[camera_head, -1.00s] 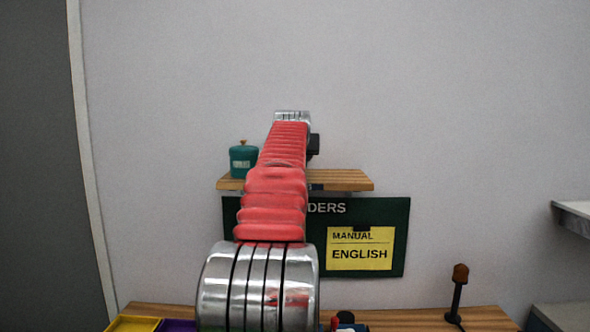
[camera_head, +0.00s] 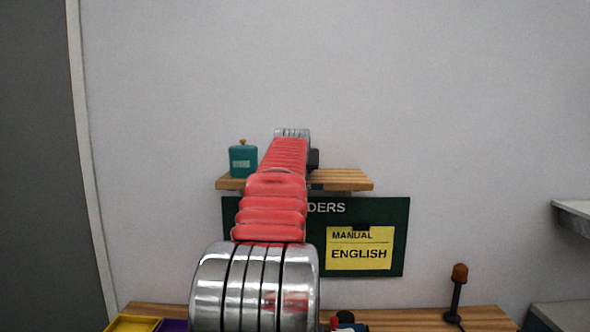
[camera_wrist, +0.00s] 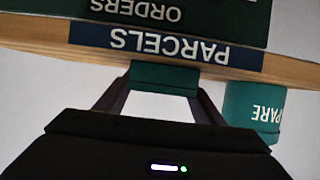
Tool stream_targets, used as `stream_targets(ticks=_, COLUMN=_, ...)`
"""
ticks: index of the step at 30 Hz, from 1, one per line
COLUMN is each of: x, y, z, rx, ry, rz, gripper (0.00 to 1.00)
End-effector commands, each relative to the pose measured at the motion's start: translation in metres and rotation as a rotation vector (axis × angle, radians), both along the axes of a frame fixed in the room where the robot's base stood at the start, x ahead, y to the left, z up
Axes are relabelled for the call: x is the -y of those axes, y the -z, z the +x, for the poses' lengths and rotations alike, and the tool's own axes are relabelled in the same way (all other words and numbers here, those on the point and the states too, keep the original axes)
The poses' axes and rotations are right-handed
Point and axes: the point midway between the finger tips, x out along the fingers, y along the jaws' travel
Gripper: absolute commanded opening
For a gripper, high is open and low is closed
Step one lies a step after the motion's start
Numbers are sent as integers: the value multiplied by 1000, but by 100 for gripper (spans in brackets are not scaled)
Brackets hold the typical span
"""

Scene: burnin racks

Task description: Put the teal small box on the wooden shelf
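The teal small box (camera_wrist: 165,79) shows in the wrist view, between the two dark fingers of my gripper (camera_wrist: 160,88), which are shut on it. That view is upside down. The wooden shelf (camera_wrist: 275,72) crosses it, with a blue "PARCELS" label on its front edge. The box overlaps the shelf's edge in the picture; I cannot tell whether it touches the shelf. In the head view the wooden shelf (camera_head: 345,180) is on the wall, and my red arm hides the box and the fingers.
A teal canister (camera_head: 243,161) with a knob stands on the shelf's left end; it is close beside the box in the wrist view (camera_wrist: 252,108). The shelf's right part looks clear. A dark green sign (camera_head: 313,225) hangs below. A lamp (camera_head: 457,293) stands on the lower table.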

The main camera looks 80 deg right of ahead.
Motion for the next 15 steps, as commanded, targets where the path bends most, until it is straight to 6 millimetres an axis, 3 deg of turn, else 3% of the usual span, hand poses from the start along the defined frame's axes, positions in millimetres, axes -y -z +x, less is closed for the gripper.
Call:
stream_targets(ticks=4, x=0, y=0, z=0, rx=0, ry=0, rz=0, gripper=73)
stream_targets(ticks=15, x=-2, y=-3, z=0, rx=0, ry=0, rz=0, gripper=73)
